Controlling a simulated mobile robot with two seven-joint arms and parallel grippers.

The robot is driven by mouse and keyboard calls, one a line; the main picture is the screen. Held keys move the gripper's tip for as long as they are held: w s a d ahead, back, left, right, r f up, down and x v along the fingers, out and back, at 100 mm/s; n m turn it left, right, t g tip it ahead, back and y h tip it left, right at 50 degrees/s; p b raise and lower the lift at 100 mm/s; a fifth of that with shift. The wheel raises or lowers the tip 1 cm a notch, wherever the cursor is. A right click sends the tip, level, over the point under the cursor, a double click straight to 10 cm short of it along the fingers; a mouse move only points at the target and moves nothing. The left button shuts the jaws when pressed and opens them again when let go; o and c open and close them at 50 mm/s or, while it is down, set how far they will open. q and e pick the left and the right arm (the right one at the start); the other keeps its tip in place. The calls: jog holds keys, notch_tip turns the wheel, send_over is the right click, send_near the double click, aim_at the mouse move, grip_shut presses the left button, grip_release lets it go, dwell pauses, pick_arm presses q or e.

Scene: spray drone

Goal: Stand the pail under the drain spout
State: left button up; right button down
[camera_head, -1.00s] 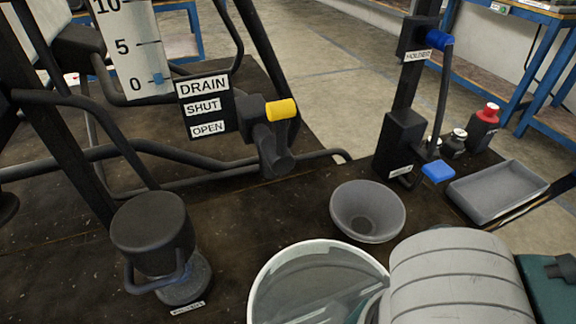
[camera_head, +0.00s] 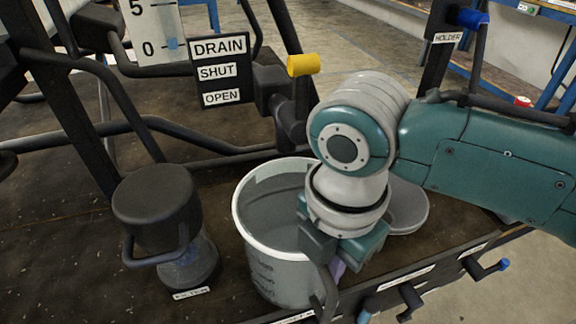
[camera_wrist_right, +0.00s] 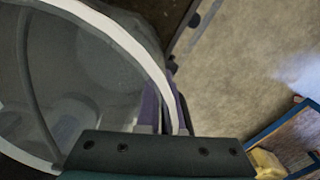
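The pail (camera_head: 275,275), grey with a white rim, is upright at the bench's front, right of the dark filter canister (camera_head: 155,210). I cannot tell whether its base touches the bench. The dark drain spout (camera_head: 291,130), with a yellow handle (camera_head: 303,65), ends just above the pail's far rim in the head view. I cannot tell whether it is over the opening. My right gripper (camera_head: 335,262) is at the pail's near right rim. In the right wrist view the white rim (camera_wrist_right: 150,65) passes between purple finger pads (camera_wrist_right: 163,105), which look closed on it. My left gripper is not in view.
A sign (camera_head: 220,72) reads DRAIN, SHUT, OPEN beside the spout. A grey bowl (camera_head: 408,208) is partly hidden behind my right arm. Pipes and frame bars run behind the pail. Hooks (camera_head: 410,300) stick out along the bench's front edge.

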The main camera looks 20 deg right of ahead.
jog(key=c, duration=1.5)
grip_release()
jog(key=shift+f, duration=0.1)
jog(key=shift+c, duration=0.2)
jog(key=o, duration=0.5)
jog(key=shift+c, duration=0.2)
notch_tip(320, 180, up, 12)
jog(key=p, duration=0.4)
jog(key=shift+p, duration=0.3)
jog(key=s+a+f+m+t+y, duration=0.1)
jog(key=s+a+m+t+y, duration=0.15)
jog(key=s+m, duration=0.6)
jog(key=s+d+r+m+t+h, duration=0.1)
jog(key=s+d+m, duration=0.3)
jog(key=d+m, duration=0.5)
jog(key=m+h, duration=0.1)
jog(key=m, duration=0.2)
jog(key=shift+d, duration=0.35)
jog(key=shift+m, duration=0.25)
